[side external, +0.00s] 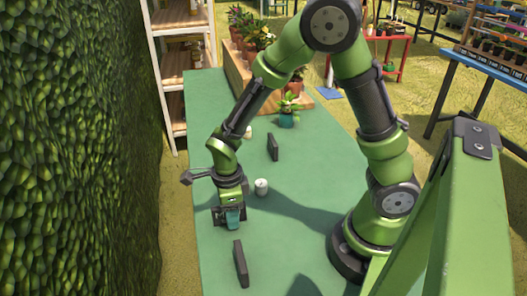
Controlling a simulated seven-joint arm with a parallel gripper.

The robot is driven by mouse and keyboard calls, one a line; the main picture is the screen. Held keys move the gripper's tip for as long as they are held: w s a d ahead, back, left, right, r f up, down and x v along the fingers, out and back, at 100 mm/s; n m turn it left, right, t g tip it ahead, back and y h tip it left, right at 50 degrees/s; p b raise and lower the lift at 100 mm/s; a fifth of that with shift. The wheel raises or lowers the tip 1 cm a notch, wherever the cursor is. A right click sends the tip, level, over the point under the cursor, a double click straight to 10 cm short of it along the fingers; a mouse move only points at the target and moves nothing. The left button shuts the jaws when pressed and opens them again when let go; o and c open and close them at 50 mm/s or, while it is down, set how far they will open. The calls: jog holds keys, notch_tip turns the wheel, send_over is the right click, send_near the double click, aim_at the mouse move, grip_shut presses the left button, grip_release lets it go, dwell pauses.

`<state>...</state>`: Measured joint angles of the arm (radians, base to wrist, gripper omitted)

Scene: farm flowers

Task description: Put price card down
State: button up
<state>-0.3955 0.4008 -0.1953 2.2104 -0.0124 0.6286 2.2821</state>
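My gripper (229,217) points down, low over the green table, left of the middle. A small teal thing (233,220) shows at its fingers; I cannot tell whether they grip it or what it is. Two dark upright slabs, which may be price cards, stand on the table. The nearer slab (240,264) is in front of my gripper, apart from it. The farther slab (272,147) stands behind and to the right. No writing on them can be read.
A white cylinder (261,187) stands just right of my gripper. A plant in a teal pot (287,119) stands farther back, before a wooden stand (239,73) of potted plants. A hedge (75,150) runs along the left. The green table (300,185) has bare room around the slabs.

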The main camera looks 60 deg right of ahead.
jog(key=shift+r, duration=0.15)
notch_tip(320, 180, up, 11)
jog(key=shift+r, duration=0.15)
jog(key=s+d+r+n+t+y, duration=0.1)
jog(key=s+d+r+n+t, duration=0.1)
jog(key=r+n, duration=0.4)
jog(key=s+d+r+n+t+y, duration=0.1)
jog(key=s+r+n+t, duration=0.4)
jog(key=n, duration=1.2)
jog(key=shift+s+d+r, duration=0.45)
jog(key=shift+s+r, duration=0.05)
jog(key=shift+s, duration=0.15)
